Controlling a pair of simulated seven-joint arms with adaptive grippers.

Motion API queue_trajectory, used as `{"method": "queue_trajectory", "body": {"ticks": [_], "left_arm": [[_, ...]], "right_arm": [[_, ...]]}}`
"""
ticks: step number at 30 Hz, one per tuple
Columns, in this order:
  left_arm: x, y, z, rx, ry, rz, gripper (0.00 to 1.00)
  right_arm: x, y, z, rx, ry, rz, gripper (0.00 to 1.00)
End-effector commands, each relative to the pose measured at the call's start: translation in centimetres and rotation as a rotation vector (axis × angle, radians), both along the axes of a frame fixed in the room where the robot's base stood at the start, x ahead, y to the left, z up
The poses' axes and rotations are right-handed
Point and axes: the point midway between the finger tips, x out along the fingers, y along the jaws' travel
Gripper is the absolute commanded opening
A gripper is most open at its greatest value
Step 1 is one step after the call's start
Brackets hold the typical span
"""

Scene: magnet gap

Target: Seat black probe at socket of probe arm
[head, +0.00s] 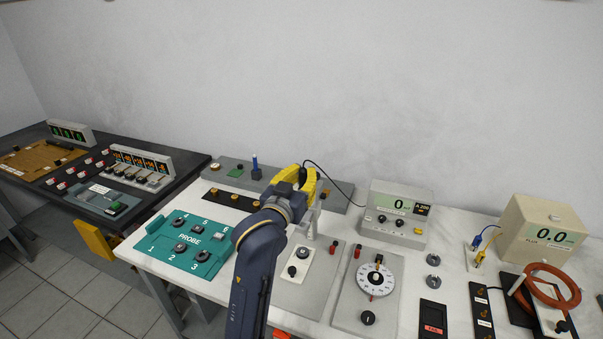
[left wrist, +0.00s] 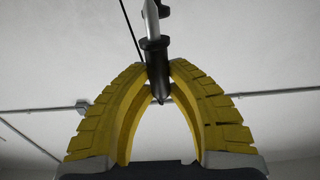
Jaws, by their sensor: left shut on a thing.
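The black probe (left wrist: 157,62) is gripped between the yellow fingertips of my left gripper (left wrist: 158,72), with a light grey rod in line with it at its upper end. In the head view my left gripper (head: 303,180) is over the back middle of the white table, and a small dark part of the probe (head: 303,173) shows at its fingers. A black cable runs from there to the meter box (head: 398,213). A pale post (head: 312,222), perhaps of the probe arm, stands just right of the gripper. The socket is hidden or too small to tell. My right gripper is not in view.
A grey plate with a round dial (head: 375,281) is to the right. A beige box with a display (head: 541,232) and an orange coil (head: 552,288) are farther right.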

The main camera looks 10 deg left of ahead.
Motion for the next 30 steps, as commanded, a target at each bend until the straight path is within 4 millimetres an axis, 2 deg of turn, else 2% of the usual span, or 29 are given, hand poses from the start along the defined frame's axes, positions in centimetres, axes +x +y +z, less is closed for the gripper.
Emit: {"method": "queue_trajectory", "body": {"ticks": [8,21,30], "left_arm": [[0.0,0.0,-0.3,0.001,0.001,0.002,0.0],[0.1,0.1,-3.1,0.001,0.002,0.002,0.0],[0.1,0.0,-4.1,0.0,0.0,0.002,0.0]], "right_arm": [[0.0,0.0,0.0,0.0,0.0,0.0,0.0],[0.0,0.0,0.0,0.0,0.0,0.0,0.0],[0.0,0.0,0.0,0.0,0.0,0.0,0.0]]}}
